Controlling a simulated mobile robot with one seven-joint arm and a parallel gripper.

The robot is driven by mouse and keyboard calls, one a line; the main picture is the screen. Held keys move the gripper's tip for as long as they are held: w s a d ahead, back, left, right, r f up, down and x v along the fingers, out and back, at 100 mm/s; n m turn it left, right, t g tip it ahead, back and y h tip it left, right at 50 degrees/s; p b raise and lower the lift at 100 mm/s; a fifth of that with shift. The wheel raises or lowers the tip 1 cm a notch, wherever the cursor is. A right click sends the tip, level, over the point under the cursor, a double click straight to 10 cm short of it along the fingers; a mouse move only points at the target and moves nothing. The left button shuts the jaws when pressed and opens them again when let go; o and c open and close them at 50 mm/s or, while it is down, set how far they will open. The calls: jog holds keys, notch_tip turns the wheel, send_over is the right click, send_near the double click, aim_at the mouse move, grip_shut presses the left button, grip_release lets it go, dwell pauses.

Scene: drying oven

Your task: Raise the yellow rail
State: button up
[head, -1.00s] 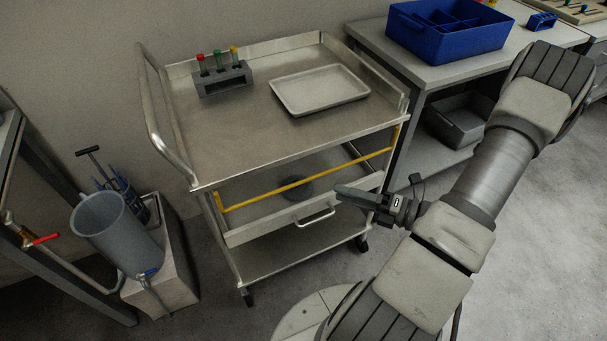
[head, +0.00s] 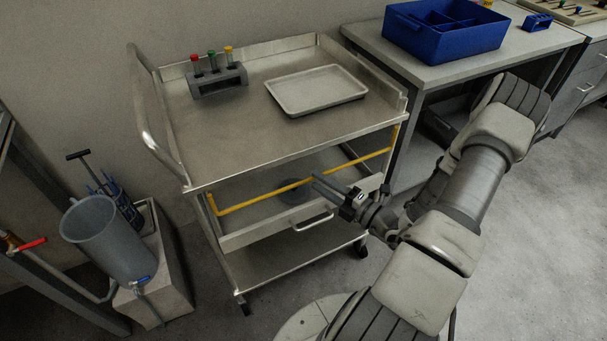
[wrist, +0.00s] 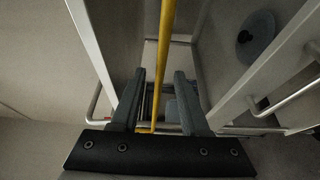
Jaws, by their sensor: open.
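The yellow rail (head: 255,197) runs across the front of the metal trolley (head: 225,130), below its top shelf and above the drawer. It hangs low on two short yellow end arms. My gripper (head: 325,186) is at the rail, right of its middle, with fingers pointing toward the trolley. In the wrist view the rail (wrist: 165,60) passes lengthwise through the gap between the open fingers of my gripper (wrist: 161,85). Both fingers look apart from the rail. I cannot tell the exact depth between fingers and rail.
The drawer handle (head: 306,222) sticks out just below the rail. A rack with several tubes (head: 217,80) and a white tray (head: 316,90) stand on the trolley top. A grey bucket (head: 108,240) stands left; a table with a blue bin (head: 446,35) stands right.

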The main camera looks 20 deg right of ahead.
aim_at(311, 177)
jog(key=x, duration=0.6)
jog(key=shift+b, duration=0.4)
grip_shut()
dwell(0.9)
